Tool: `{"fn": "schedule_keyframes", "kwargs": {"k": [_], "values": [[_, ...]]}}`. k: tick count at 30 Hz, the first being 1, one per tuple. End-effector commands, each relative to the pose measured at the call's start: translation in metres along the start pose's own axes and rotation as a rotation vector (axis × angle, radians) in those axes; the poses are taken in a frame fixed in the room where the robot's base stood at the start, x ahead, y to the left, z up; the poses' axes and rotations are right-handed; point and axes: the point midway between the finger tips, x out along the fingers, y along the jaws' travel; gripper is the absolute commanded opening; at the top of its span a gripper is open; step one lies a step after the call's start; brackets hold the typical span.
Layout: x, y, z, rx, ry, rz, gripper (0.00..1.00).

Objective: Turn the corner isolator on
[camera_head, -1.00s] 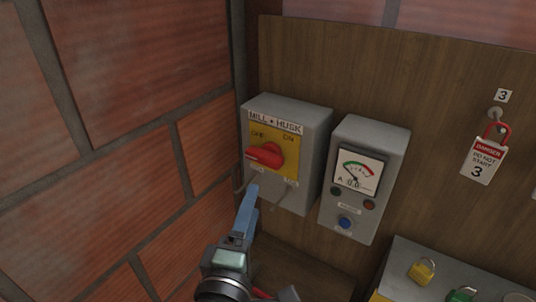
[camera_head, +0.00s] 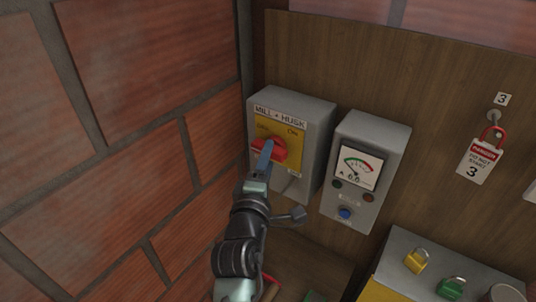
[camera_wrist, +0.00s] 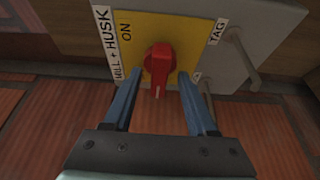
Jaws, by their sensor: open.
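The corner isolator (camera_head: 312,150) is a grey box labelled MILL + HUSK, with a yellow plate and a red rotary handle (camera_head: 280,153), against the wooden panel by the brick wall. In the wrist view the handle (camera_wrist: 159,62) points down, away from the ON mark at the upper left; this is the OFF side. My gripper (camera_head: 264,158) is open in front of it. In the wrist view its two blue fingers (camera_wrist: 160,75) lie one on each side of the handle, with a gap visible on both sides. In the head view a finger partly hides the handle.
A grey meter box (camera_head: 388,150) with a dial and a blue button (camera_head: 345,213) is to the right. A danger tag (camera_head: 477,162) hangs on a hook. Yellow (camera_head: 416,261) and green (camera_head: 451,288) padlocks are on a box at lower right. The brick wall (camera_head: 130,130) is close on the left.

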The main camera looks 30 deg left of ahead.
Motion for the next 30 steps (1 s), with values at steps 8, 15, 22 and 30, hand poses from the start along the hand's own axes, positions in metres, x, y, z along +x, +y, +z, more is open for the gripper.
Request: {"fn": "schedule_keyframes", "kwargs": {"k": [8, 15, 22, 30], "values": [[0.0058, 0.0001, 0.0, 0.0, 0.0, 0.001, 0.57], [0.0055, 0.0002, 0.0002, 0.0, 0.0, 0.001, 0.36], [0.0054, 0.0002, 0.0003, 0.0, 0.0, 0.001, 0.0], [0.0054, -0.0007, 0.0003, 0.004, 0.0, 0.002, 0.0]]}}
